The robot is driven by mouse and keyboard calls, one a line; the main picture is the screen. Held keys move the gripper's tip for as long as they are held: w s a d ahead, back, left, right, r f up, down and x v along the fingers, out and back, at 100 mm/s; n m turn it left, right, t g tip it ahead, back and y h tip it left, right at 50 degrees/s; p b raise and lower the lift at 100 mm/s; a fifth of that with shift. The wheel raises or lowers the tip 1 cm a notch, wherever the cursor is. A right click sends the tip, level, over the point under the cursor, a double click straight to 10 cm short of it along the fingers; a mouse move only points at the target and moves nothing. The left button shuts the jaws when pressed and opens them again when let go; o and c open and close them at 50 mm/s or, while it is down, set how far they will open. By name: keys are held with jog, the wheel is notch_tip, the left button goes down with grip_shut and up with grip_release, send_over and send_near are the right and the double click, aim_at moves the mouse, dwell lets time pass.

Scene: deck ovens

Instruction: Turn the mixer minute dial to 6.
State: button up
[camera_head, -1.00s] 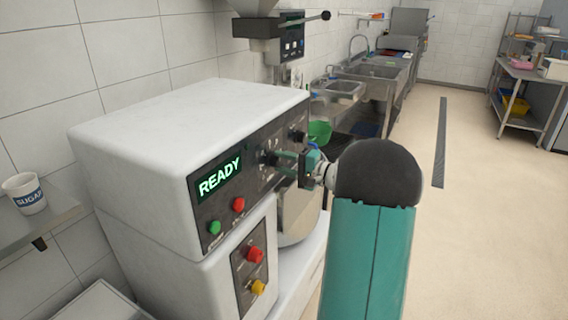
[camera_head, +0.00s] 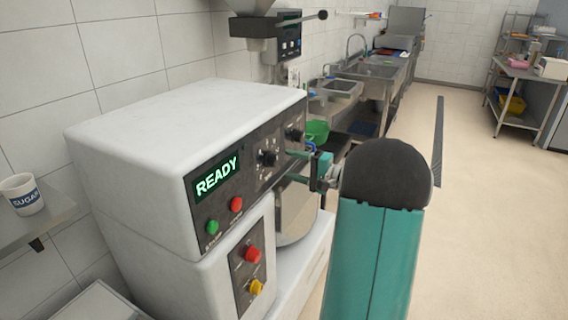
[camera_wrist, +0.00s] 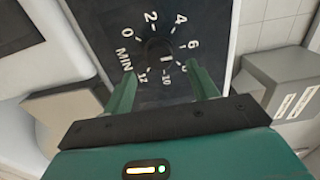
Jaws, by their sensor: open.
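The minute dial, a black round knob (camera_wrist: 158,49), shows in the wrist view inside a ring of white numbers from 0 to 12 with "MIN" beside it. A small white mark on the knob seems to point toward the 10 side; its exact reading is hard to tell. In the head view the dial (camera_head: 268,157) sits on the dark front panel of the white mixer (camera_head: 180,125). My gripper (camera_wrist: 163,72) is open and empty, its two green fingers apart, facing the panel. In the head view my gripper (camera_head: 300,165) is to the right of the dial, clear of it.
A second black knob (camera_head: 294,134) sits further right on the panel. A lit READY display (camera_head: 217,178), a green button (camera_head: 212,227) and a red button (camera_head: 236,204) are at its left. A steel mixing bowl (camera_head: 297,212) is below. Open floor lies to the right.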

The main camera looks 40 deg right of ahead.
jog(key=v, duration=0.9)
jog(key=shift+s, duration=0.25)
jog(key=w+a+n+g+y, duration=0.2)
jog(key=a+n+g, duration=0.6)
jog(key=a, duration=1.9)
jog(key=s+a+n+g+h, duration=0.3)
jog(key=s+a+n+h, duration=0.3)
jog(key=s+a, duration=0.7)
jog(key=shift+a+f+h, duration=0.25)
jog(key=shift+a+h, duration=0.6)
jog(key=shift+h, duration=0.25)
